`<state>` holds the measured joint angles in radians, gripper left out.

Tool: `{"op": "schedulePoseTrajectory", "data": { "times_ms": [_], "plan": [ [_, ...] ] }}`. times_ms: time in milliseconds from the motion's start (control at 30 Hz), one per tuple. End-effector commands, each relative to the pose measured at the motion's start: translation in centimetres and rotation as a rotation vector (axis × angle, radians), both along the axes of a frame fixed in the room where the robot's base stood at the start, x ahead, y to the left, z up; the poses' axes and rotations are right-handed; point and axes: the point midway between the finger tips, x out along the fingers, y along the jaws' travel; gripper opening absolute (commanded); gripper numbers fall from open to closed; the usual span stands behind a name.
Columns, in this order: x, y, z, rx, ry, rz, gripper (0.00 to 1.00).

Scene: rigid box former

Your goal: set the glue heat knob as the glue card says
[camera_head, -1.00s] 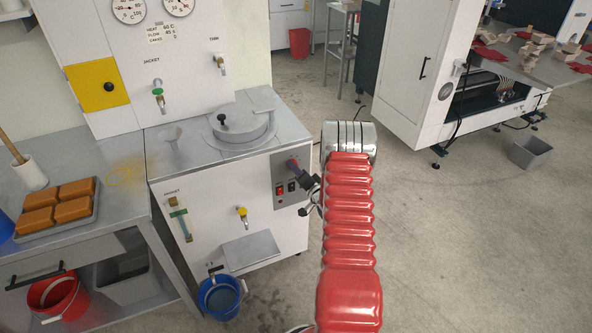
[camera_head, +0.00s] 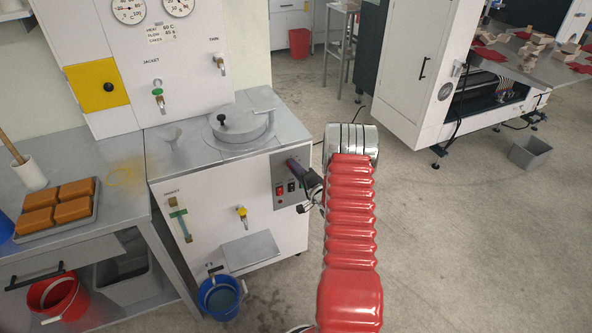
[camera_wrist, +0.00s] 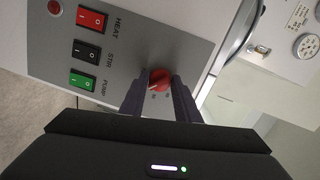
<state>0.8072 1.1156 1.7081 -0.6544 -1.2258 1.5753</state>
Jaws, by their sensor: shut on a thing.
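The red glue heat knob (camera_wrist: 158,76) is on the grey control panel (camera_wrist: 125,55) of the glue tank. My gripper (camera_wrist: 159,88) has one dark finger on either side of the knob and is shut on it. A pale mark shows on the knob, but its setting is too small to read. In the head view my gripper (camera_head: 293,164) reaches the panel, and the knob is hidden behind it. The glue card (camera_head: 160,33) is on the white cabinet under two dials. Its top line seems to read HEAT 60 C; the rest is small.
Red, black and green rocker switches (camera_wrist: 85,51) sit beside the knob. The tank's lid (camera_head: 240,123) is on top, and a yellow-handled tap (camera_head: 242,212) is on its front. A blue bucket (camera_head: 220,297) stands below.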

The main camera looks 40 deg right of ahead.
Motion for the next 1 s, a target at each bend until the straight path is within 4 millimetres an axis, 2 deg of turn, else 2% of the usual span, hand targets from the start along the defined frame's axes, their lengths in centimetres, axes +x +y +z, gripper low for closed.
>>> {"op": "schedulePoseTrajectory", "data": {
  "times_ms": [33, 67, 300, 667, 867, 1000],
  "plan": [
    [-0.2, -0.4, -0.1, 0.002, 0.003, -0.01, 0.07],
    [-0.2, -0.4, -0.1, 0.002, 0.003, -0.01, 0.3],
    [-0.1, -0.3, -0.1, 0.001, 0.002, -0.007, 0.47],
    [-0.5, -0.1, 0.0, 0.0, 0.001, -0.004, 0.47],
    [-2.4, 0.2, 0.1, 0.0, 0.002, -0.005, 0.47],
    [-4.7, 0.6, 0.3, 0.001, 0.002, -0.007, 0.47]
  ]
}}
